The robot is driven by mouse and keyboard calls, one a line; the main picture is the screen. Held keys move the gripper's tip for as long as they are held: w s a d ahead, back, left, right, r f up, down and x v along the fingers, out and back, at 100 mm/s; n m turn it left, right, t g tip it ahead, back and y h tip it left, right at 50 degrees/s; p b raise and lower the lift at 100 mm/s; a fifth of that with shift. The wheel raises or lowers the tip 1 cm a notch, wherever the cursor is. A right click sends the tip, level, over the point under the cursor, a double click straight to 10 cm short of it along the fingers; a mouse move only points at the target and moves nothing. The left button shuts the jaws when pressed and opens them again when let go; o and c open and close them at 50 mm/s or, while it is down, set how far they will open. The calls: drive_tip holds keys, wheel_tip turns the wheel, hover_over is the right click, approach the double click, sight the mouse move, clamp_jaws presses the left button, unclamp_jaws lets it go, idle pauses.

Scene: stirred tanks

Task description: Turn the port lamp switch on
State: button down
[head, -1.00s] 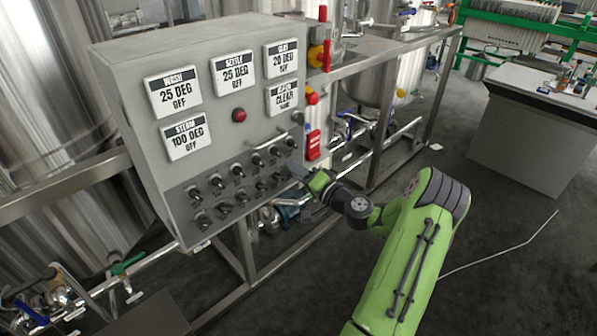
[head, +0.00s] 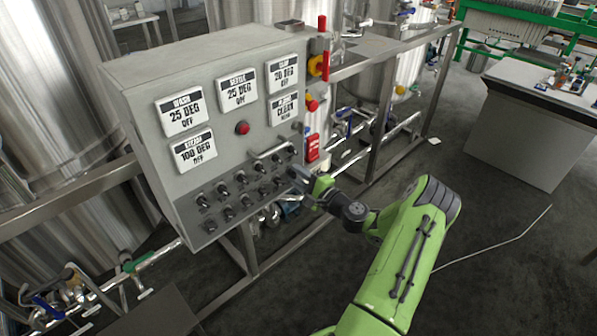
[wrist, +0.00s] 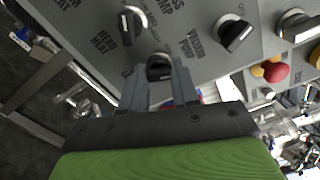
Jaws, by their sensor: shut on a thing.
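The grey control panel (head: 232,157) carries rows of small black rotary switches at its lower front. My gripper (head: 297,177) is at the right end of the lowest switches. In the wrist view my gripper (wrist: 160,80) has its two fingers around a black switch knob (wrist: 159,66), shut on it. The fingers hide part of this knob, and I see no readable label for it, so I cannot tell from lettering that it is the port lamp switch. Other knobs (wrist: 131,22) and (wrist: 233,34) stand beyond it, near pump lettering.
A red button (head: 242,128) and white display tiles (head: 181,112) are higher on the panel. A red and yellow switch (head: 319,66) is on its right side. A metal frame (head: 385,110) stands behind.

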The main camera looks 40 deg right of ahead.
drive_tip(key=shift+m+p, duration=0.5)
drive_tip(key=shift+m, duration=0.4)
drive_tip(key=shift+f, duration=0.1)
drive_tip(key=c, duration=0.8)
unclamp_jaws()
drive_tip(key=shift+c, duration=0.2)
drive_tip(key=s+p, duration=0.1)
drive_tip(key=s, duration=1.4)
drive_tip(key=shift+s+d, duration=0.2)
drive_tip(key=shift+s, duration=0.2)
